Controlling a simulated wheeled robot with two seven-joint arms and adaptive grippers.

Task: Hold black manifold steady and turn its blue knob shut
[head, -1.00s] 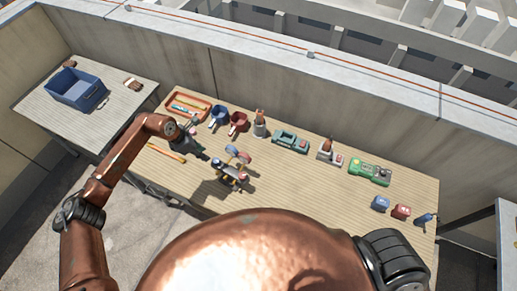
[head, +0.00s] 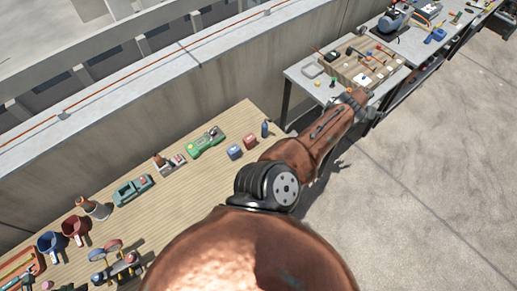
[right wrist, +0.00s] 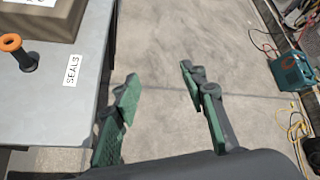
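The black manifold (head: 121,267) stands on the wooden bench at the lower left of the head view, with a red and a blue round piece (head: 97,254) on its upper side. I cannot tell which piece is the knob. My left gripper (head: 90,281) is barely visible at the bottom edge beside the manifold; its fingers and any contact are unclear. My right gripper (right wrist: 160,82) is open and empty in the right wrist view, above the floor beside a grey table. In the head view my right arm reaches towards that table, far from the manifold.
The grey table (right wrist: 60,110) has a "SEALS" label and an orange-topped tool (right wrist: 14,48). A wooden sorting tray (head: 358,67) sits on it. Mugs, a green device (head: 206,142) and small blue and red blocks line the bench. A teal box (right wrist: 291,72) with cables lies right.

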